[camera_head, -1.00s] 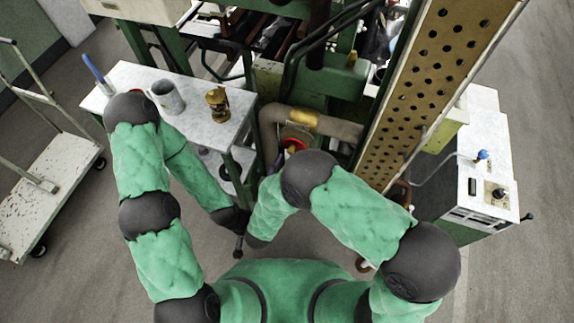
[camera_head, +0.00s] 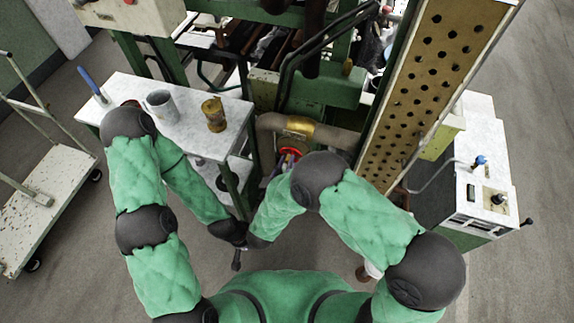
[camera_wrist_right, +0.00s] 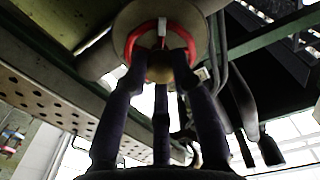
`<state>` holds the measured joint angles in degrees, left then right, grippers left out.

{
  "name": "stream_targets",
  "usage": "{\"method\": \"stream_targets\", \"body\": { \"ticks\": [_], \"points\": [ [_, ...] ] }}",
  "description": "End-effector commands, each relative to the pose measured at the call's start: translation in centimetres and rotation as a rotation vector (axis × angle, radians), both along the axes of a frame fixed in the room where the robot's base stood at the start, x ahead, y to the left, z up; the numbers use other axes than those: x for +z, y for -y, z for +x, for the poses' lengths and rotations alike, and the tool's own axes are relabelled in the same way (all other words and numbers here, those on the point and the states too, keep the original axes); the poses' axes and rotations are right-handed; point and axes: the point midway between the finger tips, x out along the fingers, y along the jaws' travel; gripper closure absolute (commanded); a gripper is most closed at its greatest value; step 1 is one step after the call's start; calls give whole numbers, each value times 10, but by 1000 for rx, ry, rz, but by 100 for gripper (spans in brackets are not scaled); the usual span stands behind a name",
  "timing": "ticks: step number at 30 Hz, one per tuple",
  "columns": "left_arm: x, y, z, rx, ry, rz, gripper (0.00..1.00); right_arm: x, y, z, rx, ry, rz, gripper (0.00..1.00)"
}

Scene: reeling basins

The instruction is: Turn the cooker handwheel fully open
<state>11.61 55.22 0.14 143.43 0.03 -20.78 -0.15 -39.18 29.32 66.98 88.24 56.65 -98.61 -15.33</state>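The cooker handwheel is a red ring (camera_wrist_right: 168,27) with a pale spoke, in front of a round tan plate in the right wrist view. In the head view a small part of the red handwheel (camera_head: 290,152) shows below the wrapped pipe, partly hidden by my right arm. My right gripper (camera_wrist_right: 160,68) has its dark fingers spread, tips at the lower part of the ring with a brass-coloured hub between them. I cannot tell whether they touch the rim. My left gripper (camera_head: 238,258) is a small dark shape below my left forearm; its fingers are unclear.
A white side table (camera_head: 195,132) at left bears a grey mug (camera_head: 161,106) and a brass-coloured cup (camera_head: 214,114). A perforated panel (camera_head: 420,100) stands right of the wheel. A white cabinet (camera_head: 487,170) is farther right, a trolley (camera_head: 45,195) far left.

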Motion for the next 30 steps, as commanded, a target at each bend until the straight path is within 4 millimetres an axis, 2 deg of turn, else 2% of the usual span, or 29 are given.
{"method": "stream_targets", "body": {
  "ticks": [8, 30],
  "points": [
    [4, 0, 0, 0, 0, 0, 100, 1, 0, 0, 0, -17, -48, 100],
    [45, 0, 0, 0, 0, 0, 100, 0, 0, -1, 2, -303, -924, 100]
  ]
}}
